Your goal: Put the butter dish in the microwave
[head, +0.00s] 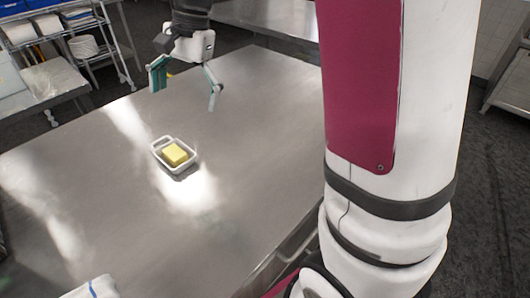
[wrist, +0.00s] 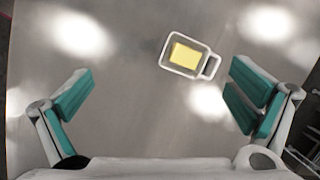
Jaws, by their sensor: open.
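The butter dish (head: 187,165) is a small white tray with a loop handle, and a yellow block of butter (head: 174,154) lies in it. It sits on the steel table near the middle of the head view. In the wrist view the dish (wrist: 166,64) shows above centre, with its handle toward the right. My gripper (head: 186,86) is open and empty, with teal finger pads spread wide. It hangs above the table, beyond the dish in the head view. In the wrist view my gripper (wrist: 158,105) has its fingers at left and right, apart from the dish. No microwave is in view.
The steel table (head: 110,225) is mostly bare around the dish. A white cloth with a blue stripe (head: 93,289) lies at its near edge. Wire shelves with white dishes (head: 84,45) stand at the back left. Another steel counter (head: 275,14) stands at the back.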

